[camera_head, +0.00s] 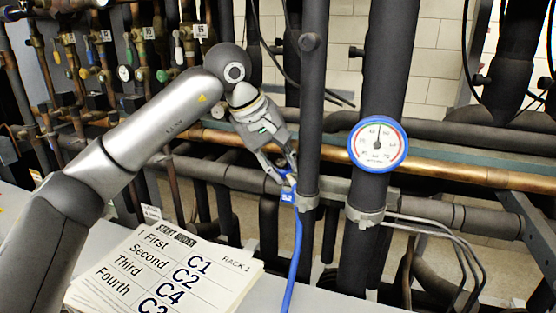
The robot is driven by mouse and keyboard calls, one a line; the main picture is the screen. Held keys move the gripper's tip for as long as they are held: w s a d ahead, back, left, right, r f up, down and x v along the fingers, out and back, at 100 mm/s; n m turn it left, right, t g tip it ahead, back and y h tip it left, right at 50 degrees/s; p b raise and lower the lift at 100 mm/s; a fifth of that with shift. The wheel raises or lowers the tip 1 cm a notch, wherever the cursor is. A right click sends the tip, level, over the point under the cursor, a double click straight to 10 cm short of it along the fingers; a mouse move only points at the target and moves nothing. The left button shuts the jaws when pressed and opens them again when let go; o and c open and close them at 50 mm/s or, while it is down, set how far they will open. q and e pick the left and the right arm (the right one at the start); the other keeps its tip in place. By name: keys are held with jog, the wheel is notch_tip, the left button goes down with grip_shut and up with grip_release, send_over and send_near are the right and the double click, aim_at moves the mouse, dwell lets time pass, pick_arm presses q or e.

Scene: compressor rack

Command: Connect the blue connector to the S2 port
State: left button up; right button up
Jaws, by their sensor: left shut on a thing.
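The blue connector (288,196) is a small blue block with a white label, too small to read surely. It is beside the dark vertical pipe near the middle of the head view. A blue cable (296,245) hangs from it down to the bottom edge. My left gripper (284,174) reaches in from the left, pointing down, with its fingers shut on the blue connector. The fingers hide part of the connector's upper end. I cannot make out a port marked S2. My right gripper is not in view.
Dark vertical pipes (314,90) stand close to the right of my gripper. A blue-rimmed gauge (378,144) is on a thicker pipe, and a copper pipe (450,170) crosses behind. A stack of start-order sheets (215,262) lies on the grey surface at lower left. Valves fill the upper left.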

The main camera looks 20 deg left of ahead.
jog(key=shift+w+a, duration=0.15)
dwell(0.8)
pick_arm(q)
jog(key=shift+w+f, duration=0.15)
jog(key=shift+f, duration=0.1)
dwell(0.4)
jog(key=o, duration=1)
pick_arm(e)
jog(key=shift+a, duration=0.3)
